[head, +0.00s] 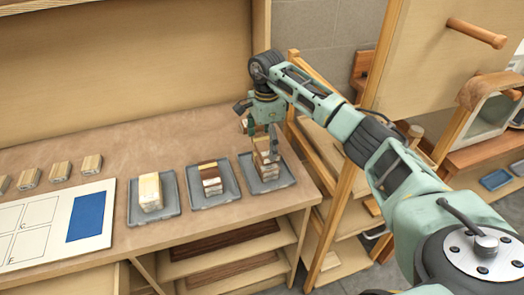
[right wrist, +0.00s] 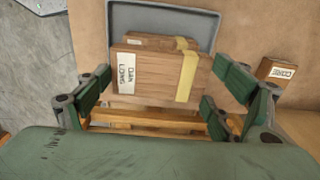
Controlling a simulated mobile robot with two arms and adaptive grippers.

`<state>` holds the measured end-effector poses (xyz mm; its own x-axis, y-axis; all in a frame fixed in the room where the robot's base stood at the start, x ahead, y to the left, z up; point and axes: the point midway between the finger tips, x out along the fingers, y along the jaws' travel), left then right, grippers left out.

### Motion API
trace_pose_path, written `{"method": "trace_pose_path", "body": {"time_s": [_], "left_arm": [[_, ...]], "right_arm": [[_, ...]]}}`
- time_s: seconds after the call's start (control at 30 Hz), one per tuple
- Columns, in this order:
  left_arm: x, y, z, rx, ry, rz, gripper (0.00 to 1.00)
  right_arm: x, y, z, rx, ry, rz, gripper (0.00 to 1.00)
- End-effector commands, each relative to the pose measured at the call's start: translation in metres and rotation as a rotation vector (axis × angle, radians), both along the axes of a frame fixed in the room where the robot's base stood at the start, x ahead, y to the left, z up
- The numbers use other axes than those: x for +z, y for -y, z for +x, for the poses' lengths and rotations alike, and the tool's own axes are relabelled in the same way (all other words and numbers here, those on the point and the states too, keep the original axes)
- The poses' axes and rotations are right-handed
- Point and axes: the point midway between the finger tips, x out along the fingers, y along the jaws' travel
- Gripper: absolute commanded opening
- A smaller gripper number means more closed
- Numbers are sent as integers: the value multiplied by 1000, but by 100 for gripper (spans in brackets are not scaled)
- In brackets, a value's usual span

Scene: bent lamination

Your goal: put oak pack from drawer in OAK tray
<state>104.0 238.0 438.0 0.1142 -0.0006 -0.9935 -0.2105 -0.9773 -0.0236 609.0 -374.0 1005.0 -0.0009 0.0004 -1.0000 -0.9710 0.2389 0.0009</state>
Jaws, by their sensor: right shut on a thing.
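My right gripper (head: 264,124) is above the rightmost grey tray (head: 286,180) on the bench. In the right wrist view the gripper (right wrist: 165,100) is shut on the oak pack (right wrist: 150,82), a brown wood stack with a yellow band and a white label that seems to read OAK LONG. Another similar brown pack (right wrist: 145,41) shows behind it in the grey tray (right wrist: 160,13). In the head view wood pieces (head: 266,156) show under the fingers; I cannot tell whether the held pack touches those below. My left gripper is out of view.
A tray with a dark-and-light pack (head: 210,180) and a tray with a pale pack (head: 150,192) stand to the left. A white board with a blue patch (head: 86,216) and several small blocks (head: 60,171) lie farther left. A wooden rack post (head: 335,220) stands right of the bench.

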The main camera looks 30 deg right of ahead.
Motion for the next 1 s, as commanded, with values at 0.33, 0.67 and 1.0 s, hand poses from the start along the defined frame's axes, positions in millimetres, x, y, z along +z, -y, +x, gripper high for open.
{"method": "trace_pose_path", "body": {"time_s": [0.33,0.67,1.0], "left_arm": [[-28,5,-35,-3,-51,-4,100],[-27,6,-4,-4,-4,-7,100],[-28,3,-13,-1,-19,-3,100]], "right_arm": [[-32,3,5,7,1,0,58],[-35,3,4,6,0,0,92],[-35,3,5,6,0,0,100]]}}
